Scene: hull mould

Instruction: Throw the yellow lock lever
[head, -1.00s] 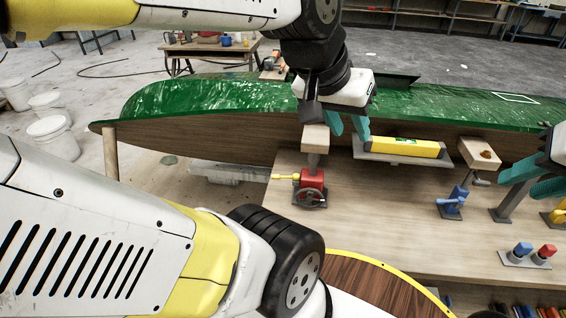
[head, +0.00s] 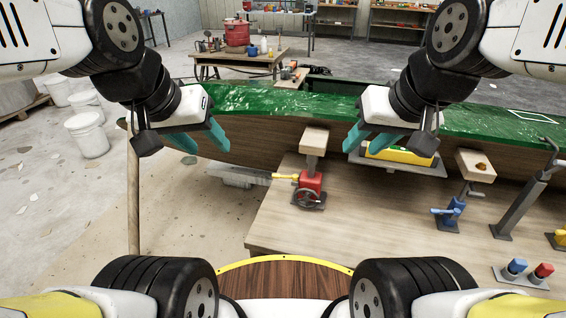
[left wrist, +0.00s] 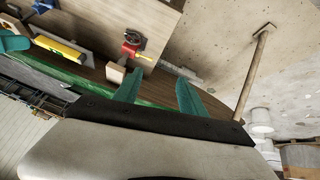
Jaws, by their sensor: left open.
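The yellow lock lever (head: 285,177) sticks out to the left from the red clamp (head: 311,183), which has a handwheel and stands on the wooden bench top. The lever also shows in the left wrist view (left wrist: 146,57), beside the red clamp (left wrist: 131,48). My left gripper (head: 211,148) is open and empty, in front of the hull, up and to the left of the lever and apart from it. Its two teal fingers (left wrist: 157,88) show spread in the left wrist view. My right gripper (head: 361,154) is open, right of the clamp, in front of the yellow block.
A wooden pad (head: 314,140) tops the red clamp's post. The green hull (head: 270,118) runs behind the bench. A yellow block (head: 398,155) on a grey shelf and a blue clamp (head: 450,212) stand to the right. The bench top (head: 375,225) in front is largely clear.

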